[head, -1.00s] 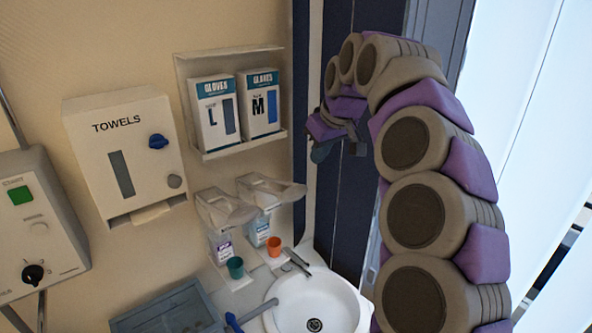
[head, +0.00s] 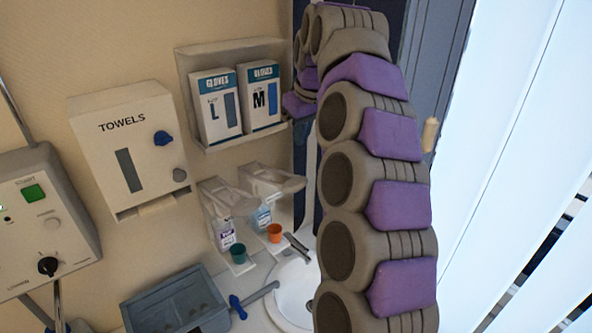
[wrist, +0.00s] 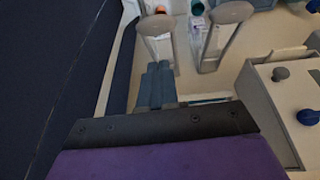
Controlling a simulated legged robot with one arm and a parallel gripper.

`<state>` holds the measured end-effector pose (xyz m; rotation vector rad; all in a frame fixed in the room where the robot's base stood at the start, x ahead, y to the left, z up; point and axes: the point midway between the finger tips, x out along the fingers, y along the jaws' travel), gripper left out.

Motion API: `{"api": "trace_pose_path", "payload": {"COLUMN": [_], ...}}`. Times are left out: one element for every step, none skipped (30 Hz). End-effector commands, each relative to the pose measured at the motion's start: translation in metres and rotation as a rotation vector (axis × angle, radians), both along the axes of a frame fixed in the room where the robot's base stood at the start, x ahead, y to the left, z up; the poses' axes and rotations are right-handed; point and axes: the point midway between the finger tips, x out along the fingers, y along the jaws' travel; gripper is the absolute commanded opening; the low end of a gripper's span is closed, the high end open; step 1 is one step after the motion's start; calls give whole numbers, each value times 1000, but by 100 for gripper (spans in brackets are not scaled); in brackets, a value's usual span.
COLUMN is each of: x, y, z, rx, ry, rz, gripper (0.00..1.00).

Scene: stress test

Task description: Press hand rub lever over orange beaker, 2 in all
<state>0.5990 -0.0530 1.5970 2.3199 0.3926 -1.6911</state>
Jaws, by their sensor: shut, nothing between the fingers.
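Two wall dispensers with long grey levers hang side by side. The right dispenser's lever (head: 275,180) reaches out above the orange beaker (head: 274,233), and its bottle has a blue label. The left dispenser (head: 222,194) has a purple-labelled bottle, with a teal beaker (head: 238,253) below. The wrist view shows the orange beaker (wrist: 160,9) at the top, close to the lever (wrist: 155,26) on that side.
A towel dispenser (head: 126,145) and a glove shelf (head: 238,142) with two boxes are on the wall. A sink (head: 293,290) is partly hidden behind my arm. A grey tray (head: 172,304) stands left of it. A dark panel (wrist: 40,70) runs along the left in the wrist view.

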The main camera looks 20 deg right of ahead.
Motion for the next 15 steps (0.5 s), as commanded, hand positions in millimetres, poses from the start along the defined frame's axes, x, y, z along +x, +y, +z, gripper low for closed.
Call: {"api": "trace_pose_path", "payload": {"x": [0,1,1,2,2,3,4,4,5,7,8,10,11,12,14], "y": [0,0,0,0,0,0,1,1,2,2,2,2,3,3,4], "z": [-1,-2,-3,-4,-6,-10,-12,-16,-21,-25,-28,-34,-39,-43,-49], "rx": [0,0,0,-1,-1,-1,0,0,0,0,1,1,2,1,0], "ry": [0,0,0,-1,-1,-1,0,3,4,3,2,3,5,6,4], "rz": [0,0,0,0,0,0,0,0,0,1,1,0,0,1,2], "gripper": [0,0,0,0,0,0,0,0,0,0,0,0,0,0,0]}}
